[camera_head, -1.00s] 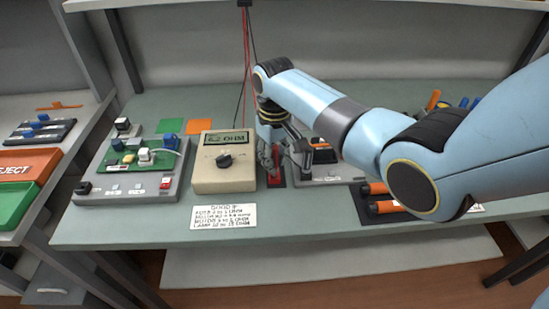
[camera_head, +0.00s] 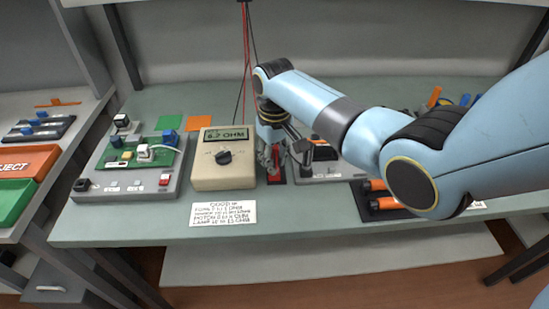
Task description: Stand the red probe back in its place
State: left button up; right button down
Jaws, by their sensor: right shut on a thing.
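My right gripper (camera_head: 283,160) is just right of the beige ohm meter (camera_head: 222,172), low over the table. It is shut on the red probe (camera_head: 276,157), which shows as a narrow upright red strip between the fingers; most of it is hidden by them. A small red holder (camera_head: 277,181) sits right below the probe on the table. I cannot tell whether the probe's lower end is seated in it. Red and black leads (camera_head: 246,60) hang from above behind the meter. My left gripper is not in view.
A grey test board (camera_head: 128,188) with a green circuit stands left of the meter. A second grey fixture (camera_head: 325,177) is close on the right of the gripper. A white note card (camera_head: 223,214) lies in front. Green and orange squares (camera_head: 199,123) lie behind.

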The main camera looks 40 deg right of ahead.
jog(key=shift+f, duration=0.1)
jog(key=c, duration=1.1)
grip_release()
notch_tip(320, 180, up, 12)
